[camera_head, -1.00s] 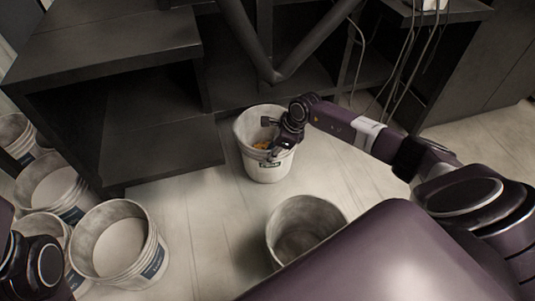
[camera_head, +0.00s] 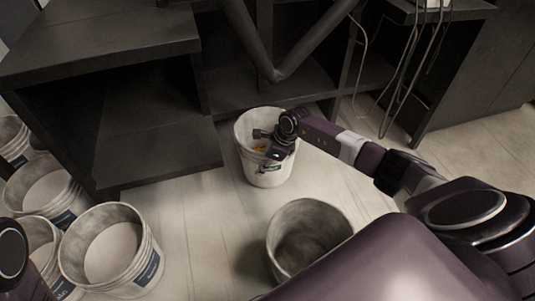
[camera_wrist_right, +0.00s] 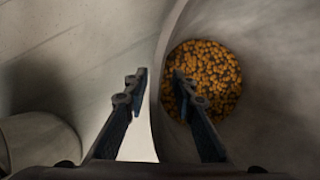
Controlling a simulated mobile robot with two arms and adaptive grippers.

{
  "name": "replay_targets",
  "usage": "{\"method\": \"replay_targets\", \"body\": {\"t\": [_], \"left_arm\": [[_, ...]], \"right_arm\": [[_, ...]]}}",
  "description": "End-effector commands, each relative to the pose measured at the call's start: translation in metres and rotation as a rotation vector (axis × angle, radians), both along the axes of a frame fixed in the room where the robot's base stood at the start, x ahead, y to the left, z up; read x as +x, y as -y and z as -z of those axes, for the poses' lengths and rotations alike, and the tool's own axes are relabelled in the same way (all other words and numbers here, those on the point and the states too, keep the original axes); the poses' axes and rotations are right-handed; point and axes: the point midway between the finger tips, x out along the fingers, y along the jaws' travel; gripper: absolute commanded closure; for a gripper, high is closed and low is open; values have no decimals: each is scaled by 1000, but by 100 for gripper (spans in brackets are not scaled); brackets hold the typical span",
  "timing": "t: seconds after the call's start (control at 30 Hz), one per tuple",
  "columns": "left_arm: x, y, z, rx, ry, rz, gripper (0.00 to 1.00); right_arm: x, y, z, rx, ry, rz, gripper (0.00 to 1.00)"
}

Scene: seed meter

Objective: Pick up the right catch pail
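A white pail (camera_head: 267,174) with a dark label stands on the floor in front of the dark frame. Orange-brown seeds (camera_wrist_right: 205,75) lie at its bottom. My right gripper (camera_head: 264,147) is at this pail's right rim. In the right wrist view the gripper (camera_wrist_right: 158,88) is open, with the pail's wall between its fingers: one finger outside, one inside. I cannot tell whether either finger touches the wall. Part of my left arm shows at the lower left edge of the head view; its fingers are not visible.
A second pail (camera_head: 280,252), apparently empty, stands nearer to me, partly hidden by my body. Several white pails (camera_head: 146,275) stand at the lower left. Dark shelving (camera_head: 160,165) and slanted bars (camera_head: 244,35) are behind the pail. Cables (camera_head: 404,75) hang at the right. Floor between the pails is clear.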

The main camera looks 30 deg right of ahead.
Motion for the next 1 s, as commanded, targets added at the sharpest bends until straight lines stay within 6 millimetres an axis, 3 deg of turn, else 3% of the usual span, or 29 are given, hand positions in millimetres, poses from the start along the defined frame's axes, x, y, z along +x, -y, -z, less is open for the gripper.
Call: {"method": "replay_targets", "body": {"t": [0.2, 1.0], "left_arm": [[0, 0, 0, 0, 0, 0, 100], [0, 0, -2, 0, 1, 1, 100]], "right_arm": [[0, 0, 0, 0, 0, 0, 100], [2, 0, -5, 0, 7, 0, 100]]}}
